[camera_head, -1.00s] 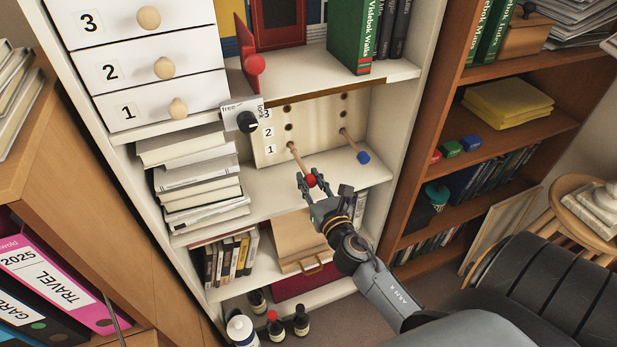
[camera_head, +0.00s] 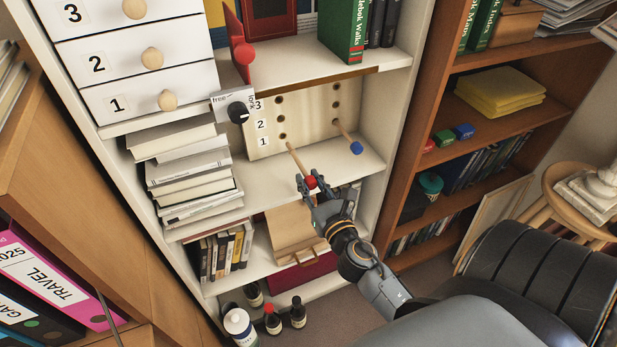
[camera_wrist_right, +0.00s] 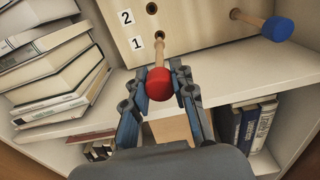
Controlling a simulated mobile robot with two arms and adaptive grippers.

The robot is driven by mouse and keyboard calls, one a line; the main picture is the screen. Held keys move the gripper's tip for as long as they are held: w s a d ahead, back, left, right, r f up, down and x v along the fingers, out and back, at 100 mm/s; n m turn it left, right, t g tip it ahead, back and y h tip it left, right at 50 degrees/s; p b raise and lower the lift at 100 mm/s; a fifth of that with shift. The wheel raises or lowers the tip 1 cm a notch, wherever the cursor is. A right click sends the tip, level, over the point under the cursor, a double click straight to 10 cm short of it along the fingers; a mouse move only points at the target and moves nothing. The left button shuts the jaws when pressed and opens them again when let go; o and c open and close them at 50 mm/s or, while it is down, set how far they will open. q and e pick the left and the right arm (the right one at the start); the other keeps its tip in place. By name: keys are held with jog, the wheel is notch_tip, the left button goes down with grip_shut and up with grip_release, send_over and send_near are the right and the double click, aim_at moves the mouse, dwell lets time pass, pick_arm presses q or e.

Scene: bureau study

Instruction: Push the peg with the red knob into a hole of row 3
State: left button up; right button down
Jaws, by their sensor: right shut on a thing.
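The peg with the red knob (camera_head: 311,182) is a thin wooden rod pointing at the left hole of row 1 in the pale board (camera_head: 308,116). A dark part of that hole shows beside the rod's end; I cannot tell whether the tip is still inside. My right gripper (camera_head: 312,184) is shut on the red knob. In the wrist view the red knob (camera_wrist_right: 159,84) sits between the fingers (camera_wrist_right: 160,92). Labels 1, 2 and 3 run up the board's left side. The left and right holes of row 3 are empty. My left gripper is out of view.
A peg with a blue knob (camera_head: 356,148) sticks out of the right hole of row 1. A dark dial (camera_head: 238,112) on a plate marked "free" and "lock" stands at the board's upper left. Stacked books (camera_head: 190,175) lie left of the board.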

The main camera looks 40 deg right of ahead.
dwell(0.3)
jog(key=s+r+p, duration=0.3)
jog(key=r+p, duration=0.8)
jog(key=p, duration=0.1)
jog(key=shift+a+p+x, duration=0.15)
jog(key=shift+p+x, duration=0.05)
jog(key=shift+x, duration=1.2)
jog(key=shift+a+p+x, duration=0.15)
jog(key=shift+a+x, duration=0.05)
jog(key=shift+x, duration=1.2)
jog(key=shift+w, duration=0.1)
jog(key=shift+p+x, duration=0.45)
jog(key=shift+x, duration=1.8)
jog(key=c, duration=0.6)
grip_release()
jog(key=shift+o, duration=0.2)
